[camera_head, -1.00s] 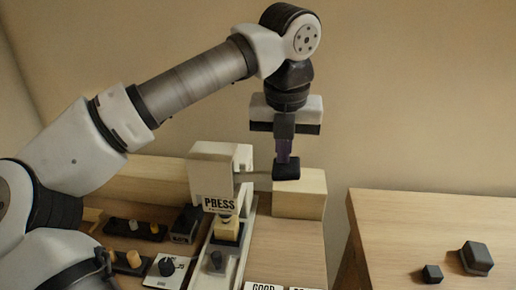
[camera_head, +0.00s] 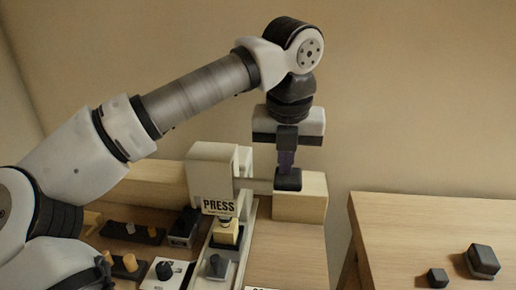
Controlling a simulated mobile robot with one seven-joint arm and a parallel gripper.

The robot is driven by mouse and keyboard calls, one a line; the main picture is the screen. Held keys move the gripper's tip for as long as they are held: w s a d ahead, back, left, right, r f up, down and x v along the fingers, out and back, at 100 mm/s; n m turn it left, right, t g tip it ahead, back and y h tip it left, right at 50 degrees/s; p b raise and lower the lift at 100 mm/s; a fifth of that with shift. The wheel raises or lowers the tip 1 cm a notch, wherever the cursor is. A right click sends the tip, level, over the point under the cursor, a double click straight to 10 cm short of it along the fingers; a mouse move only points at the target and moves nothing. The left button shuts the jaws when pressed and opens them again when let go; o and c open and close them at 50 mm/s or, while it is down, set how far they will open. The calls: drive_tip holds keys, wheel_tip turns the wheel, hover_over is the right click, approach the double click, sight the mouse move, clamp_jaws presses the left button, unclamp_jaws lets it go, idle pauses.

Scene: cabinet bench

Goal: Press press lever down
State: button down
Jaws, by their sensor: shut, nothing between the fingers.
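The press (camera_head: 208,168) is a pale block-shaped machine with a PRESS label (camera_head: 218,206) on its front. Its lever is a rod running right from the press body to a black handle (camera_head: 288,182). My gripper (camera_head: 287,168) points straight down with its fingers shut, and its fingertips are at the top of the black handle. They look to be touching it, though the exact contact is hard to tell.
A wooden block (camera_head: 302,202) stands right behind the handle. Left of the rail are dark trays with small pegs (camera_head: 130,262) and a dark box (camera_head: 185,225). A separate table (camera_head: 400,225) at right holds two dark blocks (camera_head: 483,260). A gap parts the two tables.

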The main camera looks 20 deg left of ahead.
drive_tip(key=shift+s+f, duration=0.1)
drive_tip(key=shift+f, duration=0.1)
wheel_tip(320, 180, up, 10)
drive_tip(key=a+p, duration=0.2)
drive_tip(key=p, duration=0.6)
drive_tip(key=shift+r, duration=0.25)
drive_tip(key=shift+s, duration=0.15)
